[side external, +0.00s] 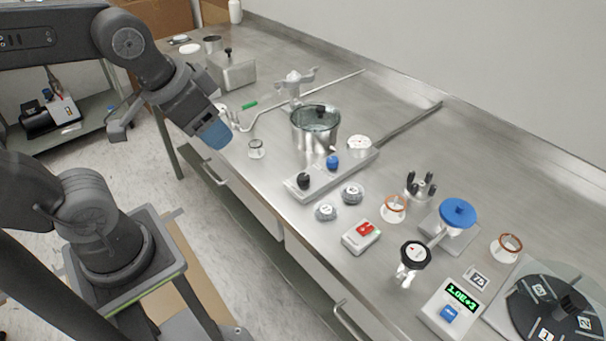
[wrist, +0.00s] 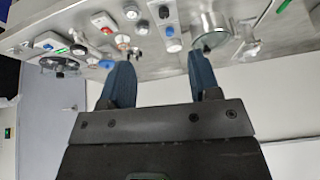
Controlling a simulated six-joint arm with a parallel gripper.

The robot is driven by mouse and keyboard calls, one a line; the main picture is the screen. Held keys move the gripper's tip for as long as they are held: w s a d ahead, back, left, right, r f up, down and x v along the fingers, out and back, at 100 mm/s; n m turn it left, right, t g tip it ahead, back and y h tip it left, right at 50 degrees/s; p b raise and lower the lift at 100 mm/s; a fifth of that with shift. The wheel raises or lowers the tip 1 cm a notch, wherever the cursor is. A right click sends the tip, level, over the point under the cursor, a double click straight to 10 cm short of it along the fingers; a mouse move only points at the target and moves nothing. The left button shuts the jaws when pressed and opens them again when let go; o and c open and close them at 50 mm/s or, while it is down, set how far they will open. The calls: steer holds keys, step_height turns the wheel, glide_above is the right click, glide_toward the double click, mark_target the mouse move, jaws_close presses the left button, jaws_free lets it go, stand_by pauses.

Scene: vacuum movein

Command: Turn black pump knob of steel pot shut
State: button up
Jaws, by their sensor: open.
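The steel pot (side external: 315,131) stands upright on the steel bench, with a clear lid on top. A low steel block in front of it carries a black knob (side external: 304,180) at its near end and a blue knob (side external: 333,161) nearer the pot. The turn position of the black knob is too small to read. My gripper (side external: 215,134), with blue fingers, hangs near the front edge of the bench, left of the pot and well apart from both knobs. In the wrist view my gripper (wrist: 158,60) has its fingers spread with nothing between them.
A small clear-sided fitting (side external: 256,148) stands near the gripper. A steel box (side external: 232,72) stands farther left.

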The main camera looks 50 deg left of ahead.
steer(key=w+f+m+g, duration=0.1)
steer(key=w+m+g, duration=0.2)
steer(key=w+m, duration=0.65)
steer(key=m+g, duration=0.2)
steer(key=m, duration=0.8)
glide_toward(304, 176)
step_height(304, 176, down, 10)
steer(key=shift+w+r, duration=0.1)
steer(key=shift+r, duration=0.05)
steer(key=c, duration=0.9)
